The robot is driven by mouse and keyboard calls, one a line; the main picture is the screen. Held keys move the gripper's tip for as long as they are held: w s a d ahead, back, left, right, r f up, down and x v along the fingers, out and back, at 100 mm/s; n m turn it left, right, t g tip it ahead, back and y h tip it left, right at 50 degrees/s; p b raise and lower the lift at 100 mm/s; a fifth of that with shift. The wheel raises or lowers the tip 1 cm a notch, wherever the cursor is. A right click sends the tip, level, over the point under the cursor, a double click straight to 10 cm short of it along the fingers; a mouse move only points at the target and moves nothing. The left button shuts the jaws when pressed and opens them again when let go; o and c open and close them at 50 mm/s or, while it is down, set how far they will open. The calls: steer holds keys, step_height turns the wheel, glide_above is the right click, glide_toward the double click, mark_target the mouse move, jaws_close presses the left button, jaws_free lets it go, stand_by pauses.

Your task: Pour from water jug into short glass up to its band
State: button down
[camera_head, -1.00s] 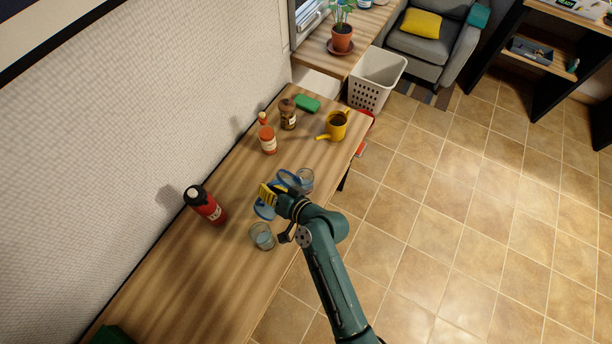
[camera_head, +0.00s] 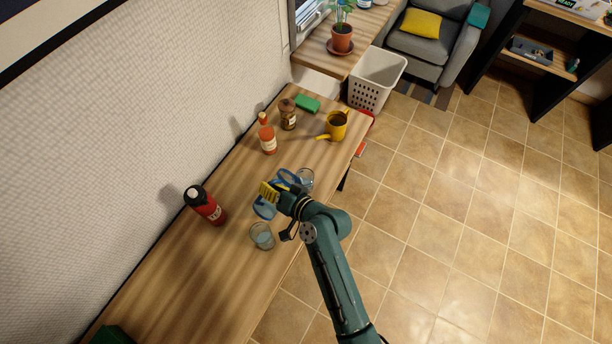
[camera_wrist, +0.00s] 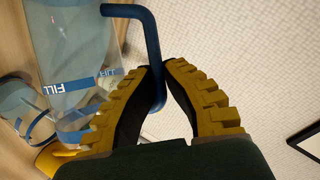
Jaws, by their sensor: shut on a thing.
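My gripper (camera_head: 284,197) is shut on the blue handle of the clear water jug (camera_head: 265,208); the wrist view shows the fingers (camera_wrist: 160,100) closed around the handle. The jug (camera_wrist: 70,30) fills the left of that view, and the arm hides part of it in the head view. A blue band marked "FILL" shows there; I cannot tell whether it is on the jug or on a glass seen through it. One clear glass (camera_head: 306,179) stands just right of the jug, another clear glass (camera_head: 262,238) stands in front. I cannot tell their water levels or which is the short one.
A red flask (camera_head: 206,205) stands by the wall. The near-left part of the wooden table (camera_head: 190,275) is mostly clear.

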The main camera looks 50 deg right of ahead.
steer(key=shift+d+r+m+y, duration=0.3)
steer(key=shift+d+r+m, duration=0.1)
steer(key=shift+d+r, duration=0.2)
stand_by(2.1)
